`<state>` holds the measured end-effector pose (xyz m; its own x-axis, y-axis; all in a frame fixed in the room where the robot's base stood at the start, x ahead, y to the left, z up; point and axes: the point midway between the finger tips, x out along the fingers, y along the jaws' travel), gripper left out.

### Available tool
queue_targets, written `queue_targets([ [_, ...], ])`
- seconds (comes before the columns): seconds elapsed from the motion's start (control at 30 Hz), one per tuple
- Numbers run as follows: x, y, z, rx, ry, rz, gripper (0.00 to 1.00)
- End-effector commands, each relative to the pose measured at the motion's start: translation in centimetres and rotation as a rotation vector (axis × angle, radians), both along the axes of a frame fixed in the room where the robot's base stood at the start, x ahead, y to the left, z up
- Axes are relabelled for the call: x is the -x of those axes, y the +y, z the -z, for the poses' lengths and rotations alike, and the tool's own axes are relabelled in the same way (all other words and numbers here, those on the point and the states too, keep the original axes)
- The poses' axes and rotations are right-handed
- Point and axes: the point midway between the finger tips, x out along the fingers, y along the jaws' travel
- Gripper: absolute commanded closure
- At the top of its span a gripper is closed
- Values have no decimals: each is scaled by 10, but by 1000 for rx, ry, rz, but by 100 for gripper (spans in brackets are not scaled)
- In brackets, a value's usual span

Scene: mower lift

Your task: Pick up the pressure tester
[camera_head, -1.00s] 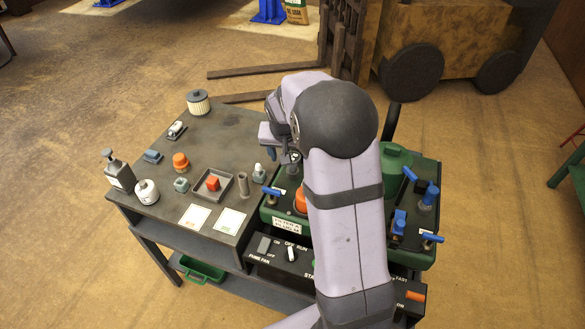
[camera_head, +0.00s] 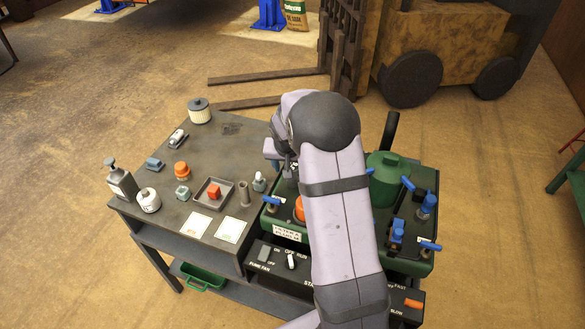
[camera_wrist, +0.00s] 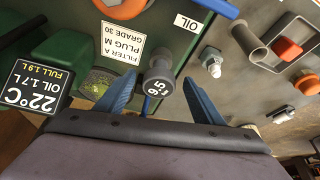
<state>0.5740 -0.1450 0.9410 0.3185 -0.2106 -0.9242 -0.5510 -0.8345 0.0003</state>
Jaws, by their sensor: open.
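I see no clear contact with either finger. In the head view my gripper (camera_head: 275,160) is over the left back part of the green machine (camera_head: 372,262), near the bench, and my arm hides much of that area.
A grey tray with an orange block (camera_head: 214,191) and a grey tube (camera_head: 244,193) are on the bench. An orange cap (camera_head: 299,209) and blue-handled valves (camera_head: 428,202) are on the machine.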

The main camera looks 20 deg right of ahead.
Motion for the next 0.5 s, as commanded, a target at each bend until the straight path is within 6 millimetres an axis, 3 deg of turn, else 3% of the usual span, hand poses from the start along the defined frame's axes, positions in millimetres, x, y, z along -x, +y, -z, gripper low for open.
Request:
queue_targets([
  [0.23,-8,-6,21,0,1,0,38],
  [0.5,-10,-7,26,0,-1,1,38],
])
